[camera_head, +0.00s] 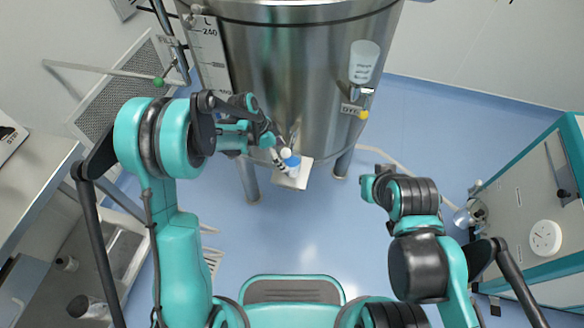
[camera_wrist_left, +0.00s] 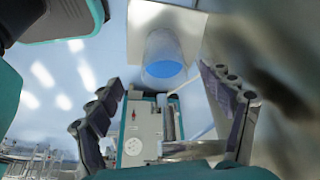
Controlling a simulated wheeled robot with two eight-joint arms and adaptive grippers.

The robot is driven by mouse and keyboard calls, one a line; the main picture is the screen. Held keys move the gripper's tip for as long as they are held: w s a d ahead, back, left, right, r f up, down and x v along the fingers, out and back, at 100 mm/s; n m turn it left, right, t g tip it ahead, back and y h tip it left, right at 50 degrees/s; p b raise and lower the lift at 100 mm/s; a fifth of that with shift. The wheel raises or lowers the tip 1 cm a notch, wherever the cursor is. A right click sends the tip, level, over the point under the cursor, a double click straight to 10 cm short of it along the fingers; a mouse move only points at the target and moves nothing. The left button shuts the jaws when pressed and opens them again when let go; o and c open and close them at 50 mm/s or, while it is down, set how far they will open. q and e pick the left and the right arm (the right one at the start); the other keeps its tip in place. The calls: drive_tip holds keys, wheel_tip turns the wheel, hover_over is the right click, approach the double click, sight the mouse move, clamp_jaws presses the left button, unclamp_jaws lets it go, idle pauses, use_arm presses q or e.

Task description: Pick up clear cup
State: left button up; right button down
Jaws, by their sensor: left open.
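A clear cup with blue in it (camera_head: 291,159) stands at the front of the tank, on a small white shelf (camera_head: 300,178). In the left wrist view the clear cup (camera_wrist_left: 163,56) lies just beyond and between the fingertips, with the white shelf (camera_wrist_left: 190,28) behind it. My left gripper (camera_head: 276,152) is open and close to the cup, partly covering it in the head view. In the left wrist view its fingers (camera_wrist_left: 161,78) are spread wide with nothing between them; I see no contact. My right gripper (camera_head: 372,188) is away from the cup, and its fingers are not clear.
The large steel tank (camera_head: 285,75) stands directly behind the shelf, on legs. A clear container (camera_head: 363,62) and a yellow-tipped valve (camera_head: 363,114) are on its right side. A bench (camera_head: 40,170) is at left, a teal-edged cabinet (camera_head: 530,220) at right. Blue floor lies between.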

sight(289, 160)
use_arm(q)
drive_tip(key=b+x, duration=0.1)
drive_tip(key=x, duration=0.1)
drive_tip(key=b+x, duration=0.1)
drive_tip(key=x, duration=0.1)
drive_tip(key=shift+w+d+f, duration=0.2)
drive_tip(key=shift+d, duration=0.1)
drive_tip(key=shift+r, duration=0.1)
clamp_jaws()
